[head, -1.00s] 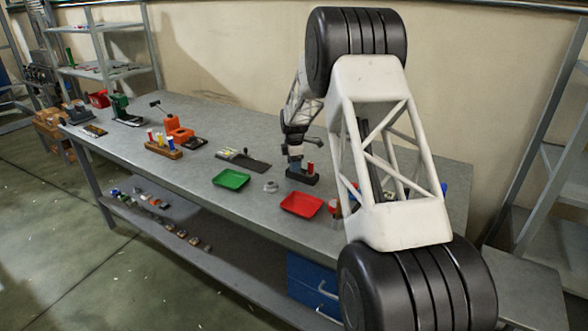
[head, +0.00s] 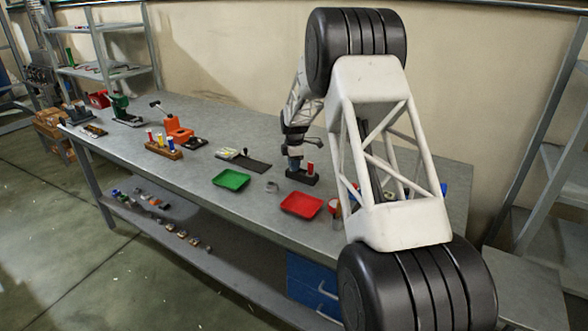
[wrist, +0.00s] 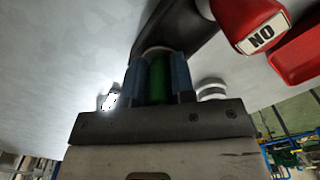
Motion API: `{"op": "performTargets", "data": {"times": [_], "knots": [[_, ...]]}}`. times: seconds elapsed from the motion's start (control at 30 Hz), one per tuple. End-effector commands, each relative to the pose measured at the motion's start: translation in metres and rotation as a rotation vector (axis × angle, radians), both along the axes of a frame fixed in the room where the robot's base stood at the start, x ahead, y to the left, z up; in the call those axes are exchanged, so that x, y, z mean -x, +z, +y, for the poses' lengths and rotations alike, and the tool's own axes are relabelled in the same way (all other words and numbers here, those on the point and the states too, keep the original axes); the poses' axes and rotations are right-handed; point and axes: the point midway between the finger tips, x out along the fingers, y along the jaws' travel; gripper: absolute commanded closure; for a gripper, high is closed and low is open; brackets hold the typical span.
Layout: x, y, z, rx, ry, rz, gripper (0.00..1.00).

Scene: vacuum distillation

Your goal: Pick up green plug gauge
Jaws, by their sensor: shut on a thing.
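The green plug gauge (wrist: 157,78) shows in the wrist view between the two blue-grey fingers of my gripper (wrist: 158,80). The fingers are shut on its green body. Its far end meets a dark block (wrist: 190,30). In the head view my gripper (head: 294,164) is low over the small dark block (head: 303,177) on the bench. The green gauge is hidden there by the gripper. I cannot tell whether the gauge is still seated in the block.
A red gauge marked NO (wrist: 259,37) stands close by in the wrist view. A red tray (head: 301,205) and a green tray (head: 231,180) lie in front on the bench (head: 120,160). A grey ring (head: 271,187) sits between them.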

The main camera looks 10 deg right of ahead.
Motion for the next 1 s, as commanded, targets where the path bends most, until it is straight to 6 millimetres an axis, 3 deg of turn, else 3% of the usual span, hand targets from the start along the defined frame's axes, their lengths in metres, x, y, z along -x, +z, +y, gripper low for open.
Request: {"op": "performTargets", "data": {"times": [0.37, 0.67, 1.0], "knots": [[0.0, 0.006, 0.0, 0.0, 0.0, -0.001, 1.0], [0.0, 0.039, 0.0, 0.0, 0.0, -0.003, 1.0], [0.044, 0.04, 0.003, 0.0, 0.0, 0.0, 1.0]]}}
